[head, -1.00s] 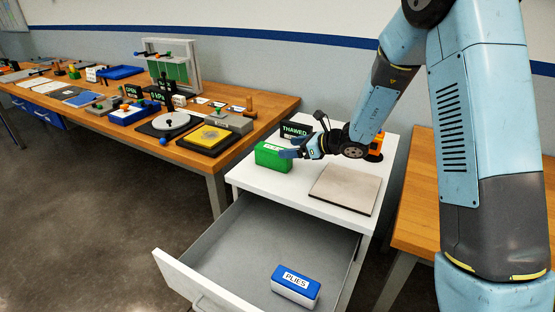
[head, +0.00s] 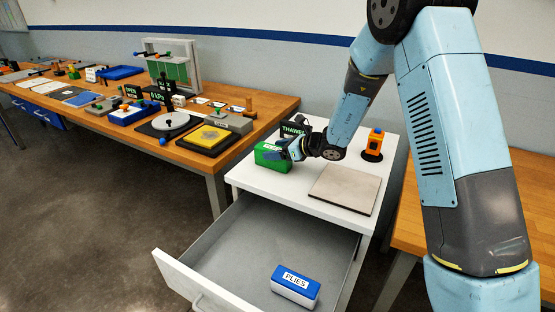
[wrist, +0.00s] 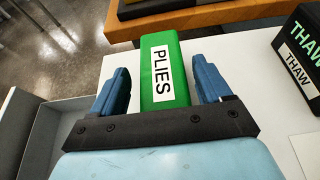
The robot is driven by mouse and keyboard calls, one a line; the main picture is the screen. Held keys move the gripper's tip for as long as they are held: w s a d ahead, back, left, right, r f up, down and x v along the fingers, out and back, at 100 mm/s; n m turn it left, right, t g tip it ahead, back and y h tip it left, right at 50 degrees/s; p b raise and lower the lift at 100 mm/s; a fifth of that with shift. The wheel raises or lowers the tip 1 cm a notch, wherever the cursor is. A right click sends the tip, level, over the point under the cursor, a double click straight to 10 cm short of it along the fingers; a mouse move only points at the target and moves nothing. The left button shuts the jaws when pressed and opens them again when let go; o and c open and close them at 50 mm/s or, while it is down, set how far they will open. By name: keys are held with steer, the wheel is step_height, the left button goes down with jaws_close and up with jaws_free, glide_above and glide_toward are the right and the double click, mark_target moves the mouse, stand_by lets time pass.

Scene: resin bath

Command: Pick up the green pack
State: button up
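The green pack (head: 272,157) stands on the white cabinet top, near its left back edge. In the wrist view the green pack (wrist: 165,95) has a white label reading PLIES and lies between the two blue fingers of my gripper (wrist: 162,88). The fingers are spread, with a gap on each side of the pack. In the head view my gripper (head: 287,152) is at the right side of the pack and covers part of it.
An orange device (head: 374,143) and a flat beige plate (head: 345,188) are on the cabinet top. The open drawer (head: 225,245) below holds a blue-and-white PLIES pack (head: 296,285). A crowded wooden bench (head: 225,155) is at left.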

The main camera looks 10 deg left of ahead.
steer(key=c, duration=1.1)
steer(key=shift+o, duration=0.2)
